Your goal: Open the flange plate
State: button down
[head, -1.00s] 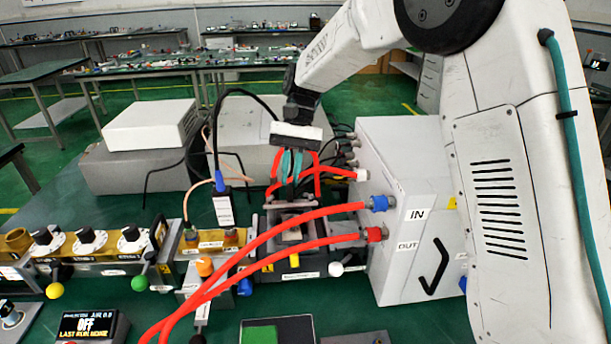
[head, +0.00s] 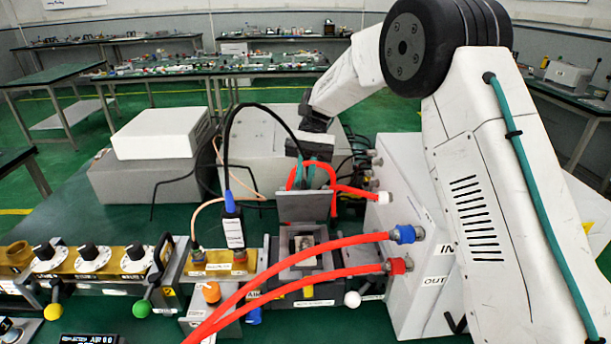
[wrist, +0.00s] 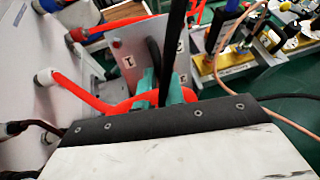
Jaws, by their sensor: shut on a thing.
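The flange plate (head: 303,207) is a grey plate standing upright at the back of a dark block. In front of it a square opening (head: 306,243) in the block lies uncovered. The plate's face, with small labels, also shows in the wrist view (wrist: 142,48). My gripper (head: 316,174), with teal fingertips, is behind the plate's upper edge and shut on it. The fingertips also show in the wrist view (wrist: 160,90), but the exact contact is partly hidden by a red hose and the dark gripper body.
Red hoses (head: 300,258) run from the white IN/OUT box (head: 425,270) across the front of the block, and another loops around my fingertips. A black cable and probe (head: 232,220) stand at the left. Brass waveguide parts (head: 90,262) line the left front.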

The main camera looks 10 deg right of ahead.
jog(key=c, duration=1.5)
grip_release()
jog(key=shift+s, duration=0.1)
